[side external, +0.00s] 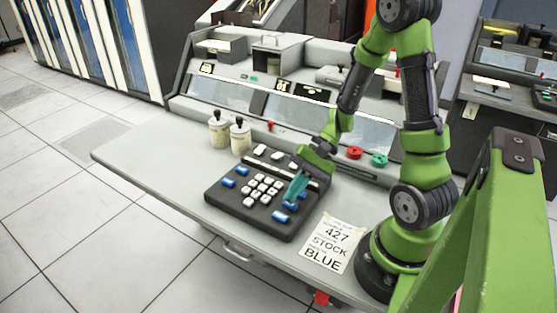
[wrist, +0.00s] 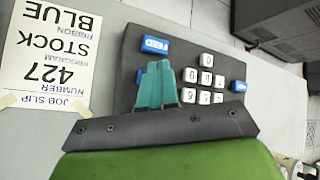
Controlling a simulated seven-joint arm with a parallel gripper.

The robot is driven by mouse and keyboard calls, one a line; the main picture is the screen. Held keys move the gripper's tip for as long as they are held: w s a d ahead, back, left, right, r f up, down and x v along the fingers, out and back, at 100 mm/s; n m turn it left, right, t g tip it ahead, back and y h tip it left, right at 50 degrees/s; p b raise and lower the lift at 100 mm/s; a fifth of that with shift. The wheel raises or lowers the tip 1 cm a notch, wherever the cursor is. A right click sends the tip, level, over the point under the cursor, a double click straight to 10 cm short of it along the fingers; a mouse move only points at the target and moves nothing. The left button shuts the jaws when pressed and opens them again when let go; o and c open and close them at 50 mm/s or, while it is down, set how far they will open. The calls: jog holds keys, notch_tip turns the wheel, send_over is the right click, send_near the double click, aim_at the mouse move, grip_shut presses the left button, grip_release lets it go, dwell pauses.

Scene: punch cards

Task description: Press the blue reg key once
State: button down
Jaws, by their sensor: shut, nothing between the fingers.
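The black keypad (side external: 262,224) lies on the grey desk, with white keys in the middle and blue keys at both sides. In the side view, my gripper (side external: 291,201) is shut and empty, its teal fingers pointing down at a blue key (side external: 291,206) on the right side. I cannot tell whether the tips touch it. In the wrist view, the teal fingertips (wrist: 158,66) partly cover this blue key (wrist: 139,78), so its label is hidden. Beside it is a blue key reading FEED (wrist: 155,46). I cannot read which blue key is reg.
A paper job slip (side external: 330,246) reading 427, STOCK and BLUE lies right of the keypad. Two cream pots with black knobs (side external: 229,136) stand behind left. Red (side external: 354,153) and green (side external: 379,160) round pieces sit behind right. The desk left of the keypad is clear.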

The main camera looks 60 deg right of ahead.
jog(key=shift+f, duration=0.4)
dwell(0.3)
jog(key=shift+r, duration=0.85)
jog(key=shift+r, duration=2.5)
